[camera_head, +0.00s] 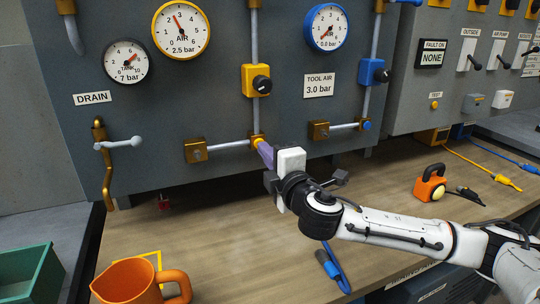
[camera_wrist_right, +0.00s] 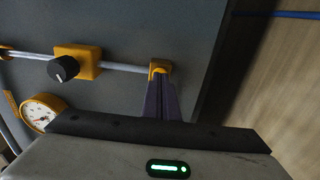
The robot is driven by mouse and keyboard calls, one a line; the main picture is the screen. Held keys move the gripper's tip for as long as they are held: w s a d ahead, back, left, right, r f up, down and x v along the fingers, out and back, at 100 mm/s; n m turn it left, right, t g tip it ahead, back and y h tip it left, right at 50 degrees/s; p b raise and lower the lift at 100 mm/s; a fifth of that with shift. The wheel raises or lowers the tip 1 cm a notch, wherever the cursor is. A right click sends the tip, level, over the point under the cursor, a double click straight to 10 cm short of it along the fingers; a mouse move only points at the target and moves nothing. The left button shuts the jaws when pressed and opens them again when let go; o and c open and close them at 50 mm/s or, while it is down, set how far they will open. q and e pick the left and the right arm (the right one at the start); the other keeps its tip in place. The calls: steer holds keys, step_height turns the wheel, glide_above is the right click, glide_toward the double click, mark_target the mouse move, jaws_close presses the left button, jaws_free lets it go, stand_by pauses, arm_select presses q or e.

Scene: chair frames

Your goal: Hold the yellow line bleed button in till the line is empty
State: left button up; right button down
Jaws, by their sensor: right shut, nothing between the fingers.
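The yellow line's bleed fitting (camera_head: 257,139) sits at the lower end of the yellow line on the grey panel. It also shows in the wrist view (camera_wrist_right: 160,67). The button itself is hidden behind the fingertips. My right gripper (camera_head: 264,150) is shut and empty, its purple fingers pointing at the fitting. In the wrist view its fingertips (camera_wrist_right: 161,82) overlap the fitting; I cannot tell whether they press the button. The yellow gauge (camera_head: 181,31) reads 2.5 bar. My left gripper is not in view.
The yellow valve (camera_head: 256,80) is above the fitting. The blue gauge (camera_head: 327,27) reads 0.0 bar, with a blue button (camera_head: 367,126) below it.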

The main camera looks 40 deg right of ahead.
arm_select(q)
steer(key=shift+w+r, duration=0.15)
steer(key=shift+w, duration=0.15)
arm_select(e)
steer(key=shift+w, duration=0.2)
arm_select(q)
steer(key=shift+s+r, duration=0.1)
arm_select(e)
steer(key=shift+w+d+r, duration=0.1)
steer(key=shift+w+d, duration=0.1)
steer(key=shift+w, duration=0.3)
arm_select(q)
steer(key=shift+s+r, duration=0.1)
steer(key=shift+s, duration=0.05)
arm_select(e)
steer(key=shift+w+d+r, duration=0.1)
steer(key=shift+w, duration=0.05)
steer(key=shift+d+r, duration=0.1)
steer(key=shift+r, duration=0.15)
stand_by(2.2)
stand_by(1.2)
steer(key=v, duration=0.5)
steer(key=shift+f, duration=0.4)
